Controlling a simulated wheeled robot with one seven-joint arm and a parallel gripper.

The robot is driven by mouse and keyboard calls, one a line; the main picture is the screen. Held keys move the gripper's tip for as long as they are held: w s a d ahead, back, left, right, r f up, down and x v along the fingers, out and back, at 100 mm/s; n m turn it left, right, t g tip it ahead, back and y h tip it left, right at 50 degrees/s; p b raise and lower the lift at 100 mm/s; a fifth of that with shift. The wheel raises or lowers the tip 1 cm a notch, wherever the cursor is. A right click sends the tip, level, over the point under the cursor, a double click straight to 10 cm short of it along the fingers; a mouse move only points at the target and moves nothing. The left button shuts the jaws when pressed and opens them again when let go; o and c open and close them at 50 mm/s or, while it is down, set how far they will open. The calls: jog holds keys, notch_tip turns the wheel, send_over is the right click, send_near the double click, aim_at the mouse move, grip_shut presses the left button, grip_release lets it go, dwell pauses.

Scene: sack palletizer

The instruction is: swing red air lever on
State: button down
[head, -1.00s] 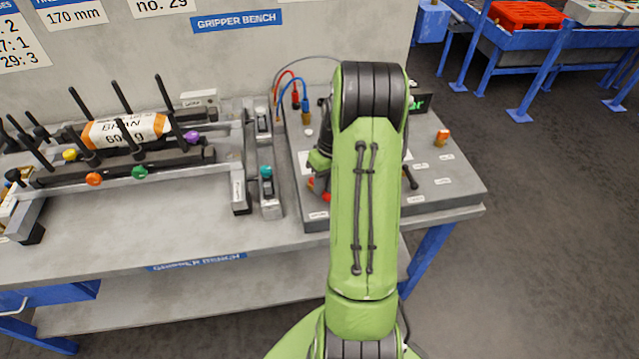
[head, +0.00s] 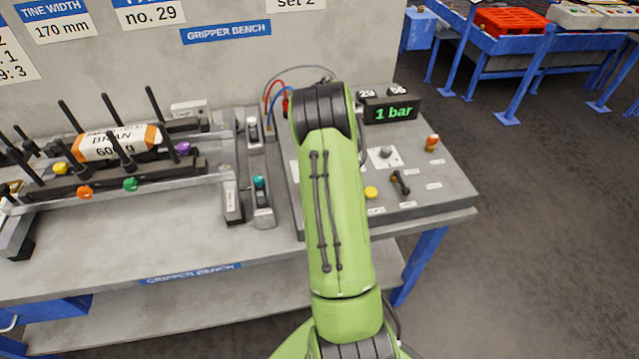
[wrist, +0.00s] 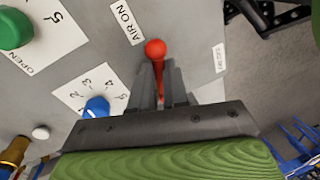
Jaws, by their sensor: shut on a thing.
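The red air lever (wrist: 155,50) has a round red knob and shows in the wrist view. My gripper (wrist: 160,80) is shut on its stem, with one finger on each side and the knob standing out past the fingertips. The AIR ON label (wrist: 126,22) lies just beyond the knob, to its upper left. Another small label (wrist: 219,58) lies to its right. In the head view my own arm hides the gripper and the lever. The pressure display (head: 392,111) reads 1 bar in green.
A blue dial (wrist: 97,106) and a green knob (wrist: 12,28) sit left of my gripper. The panel also carries a yellow button (head: 371,192), a black lever (head: 401,183) and an orange knob (head: 432,142). A sack (head: 115,143) lies among black tines at left.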

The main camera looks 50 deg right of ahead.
jog(key=shift+d+f+n, duration=0.15)
jog(key=shift+d+n, duration=0.25)
jog(key=shift+n, duration=0.7)
jog(key=shift+w, duration=0.1)
jog(key=c, duration=1.4)
grip_release()
jog(key=shift+d, duration=0.1)
jog(key=shift+o, duration=1.4)
jog(key=shift+d, duration=0.2)
jog(key=shift+w+a, duration=0.1)
jog(key=shift+a, duration=0.1)
jog(key=shift+w+r, duration=0.1)
jog(key=shift+r, duration=0.3)
notch_tip(320, 180, up, 15)
jog(key=w+d+p, duration=0.2)
jog(key=p, duration=0.2)
jog(key=shift+w, duration=0.15)
jog(key=shift+a+f, duration=0.1)
